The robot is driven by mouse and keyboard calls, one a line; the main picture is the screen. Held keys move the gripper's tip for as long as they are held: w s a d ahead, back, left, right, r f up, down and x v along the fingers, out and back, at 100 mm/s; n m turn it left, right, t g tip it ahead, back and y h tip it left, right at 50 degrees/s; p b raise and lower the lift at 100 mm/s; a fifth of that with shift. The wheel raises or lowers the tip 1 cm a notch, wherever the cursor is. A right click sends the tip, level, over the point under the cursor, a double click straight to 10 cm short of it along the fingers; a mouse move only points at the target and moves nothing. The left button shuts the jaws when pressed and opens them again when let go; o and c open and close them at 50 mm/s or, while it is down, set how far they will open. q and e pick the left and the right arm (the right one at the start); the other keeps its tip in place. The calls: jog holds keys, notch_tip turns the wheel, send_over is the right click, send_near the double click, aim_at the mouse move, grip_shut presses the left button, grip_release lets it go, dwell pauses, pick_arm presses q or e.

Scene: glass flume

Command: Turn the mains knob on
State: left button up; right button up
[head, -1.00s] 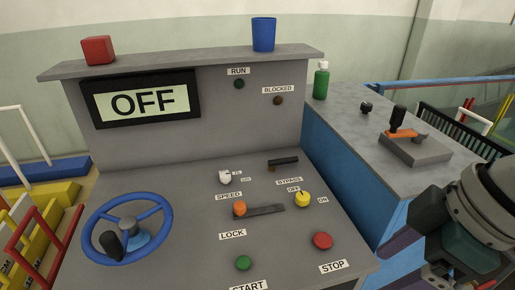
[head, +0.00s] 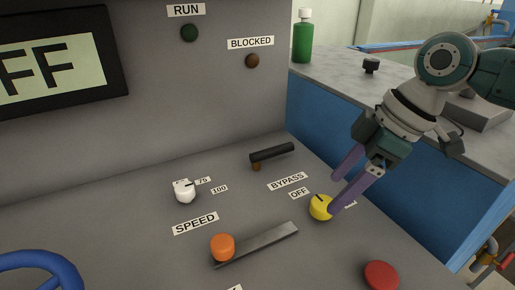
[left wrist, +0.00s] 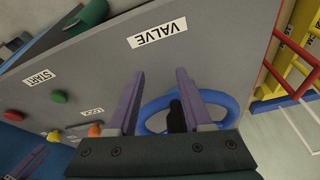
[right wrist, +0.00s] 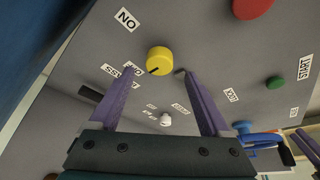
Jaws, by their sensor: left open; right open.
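The yellow knob (head: 320,208) stands on the sloped grey panel between an OFF label (head: 299,193) and an ON label that my finger mostly covers. Its dark pointer mark is on the side facing OFF. My right gripper (head: 337,193) is open and empty, with one fingertip right beside the knob. In the right wrist view the knob (right wrist: 159,60) shows between and just beyond the fingertips; I cannot tell if they touch it. My left gripper (left wrist: 159,74) is open and empty by the blue wheel (left wrist: 215,97). The display (head: 55,68) shows "FF" in the cropped head view.
Close around the knob are the black bypass lever (head: 272,152), the orange speed slider (head: 223,247), the white dial (head: 184,191) and the red stop button (head: 381,275). The RUN (head: 190,33) and BLOCKED (head: 252,61) lamps look dark. A green bottle (head: 303,40) stands behind.

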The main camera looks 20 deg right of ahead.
aim_at(323, 202)
jog(key=x, duration=0.4)
jog(key=shift+b, duration=0.3)
grip_shut()
dwell(0.4)
